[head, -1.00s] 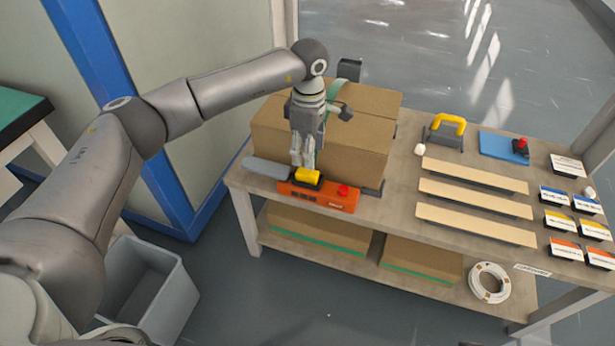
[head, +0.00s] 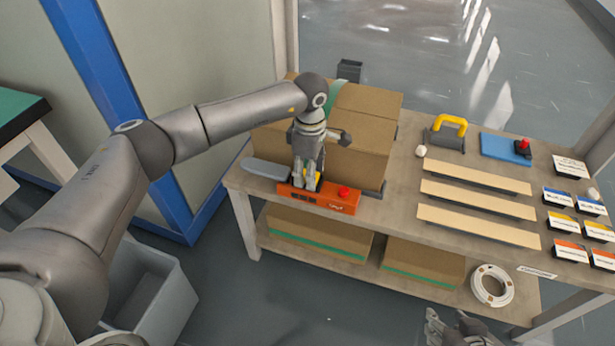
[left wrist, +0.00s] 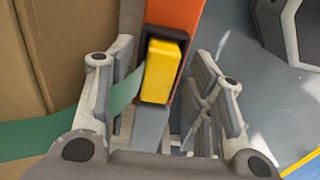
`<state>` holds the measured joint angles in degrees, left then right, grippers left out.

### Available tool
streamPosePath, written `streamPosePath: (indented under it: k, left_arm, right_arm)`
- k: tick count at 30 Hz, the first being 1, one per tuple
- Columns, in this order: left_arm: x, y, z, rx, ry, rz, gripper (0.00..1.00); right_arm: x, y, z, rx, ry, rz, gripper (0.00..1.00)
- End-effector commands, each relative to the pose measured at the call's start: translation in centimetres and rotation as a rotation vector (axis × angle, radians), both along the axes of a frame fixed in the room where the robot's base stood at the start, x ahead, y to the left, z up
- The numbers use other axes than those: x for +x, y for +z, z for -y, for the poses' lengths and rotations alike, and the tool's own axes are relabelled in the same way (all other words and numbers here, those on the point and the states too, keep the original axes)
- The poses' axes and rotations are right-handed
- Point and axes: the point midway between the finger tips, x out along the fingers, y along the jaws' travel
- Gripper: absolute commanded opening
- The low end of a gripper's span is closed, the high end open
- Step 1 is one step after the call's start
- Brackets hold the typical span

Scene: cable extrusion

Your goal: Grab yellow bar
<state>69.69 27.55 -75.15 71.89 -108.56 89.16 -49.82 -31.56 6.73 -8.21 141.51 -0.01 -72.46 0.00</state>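The yellow bar (left wrist: 162,72) is a short yellow block on an orange device (head: 325,198) at the table's left front; it also shows in the head view (head: 316,182), mostly hidden by my left gripper. My left gripper (head: 306,184) points down over it. In the left wrist view its fingers (left wrist: 163,84) are open, one on each side of the bar, with gaps on both sides. My right gripper (head: 453,327) shows at the bottom edge of the head view, partly cut off, with its fingers apart and nothing seen between them.
A large cardboard box (head: 355,135) stands right behind the orange device. A grey flat piece (head: 265,168) extends from the device's left. Beige strips (head: 475,200), a tool with a yellow handle (head: 449,123) and a blue plate (head: 497,146) lie to the right.

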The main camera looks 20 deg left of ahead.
Motion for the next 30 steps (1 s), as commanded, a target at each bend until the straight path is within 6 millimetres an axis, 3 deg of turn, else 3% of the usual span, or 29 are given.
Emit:
streamPosePath:
  k: [1,10,23,30]
  left_arm:
    - [0.0,0.0,0.0,0.0,0.0,0.0,0.38]
    - [0.0,0.0,0.0,0.0,0.0,0.0,0.01]
    - [0.1,0.7,0.0,0.0,0.0,0.002,0.01]
    - [0.1,3.0,0.0,0.0,-0.001,0.003,0.01]
  right_arm:
    - [0.0,0.0,0.0,0.0,0.0,0.0,0.4]
    - [0.0,0.0,0.0,0.0,0.0,-0.001,0.4]
    - [-0.4,0.0,0.1,-0.004,-0.001,-0.021,0.4]
    - [-3.5,-1.2,1.2,-0.036,-0.015,-0.171,0.4]
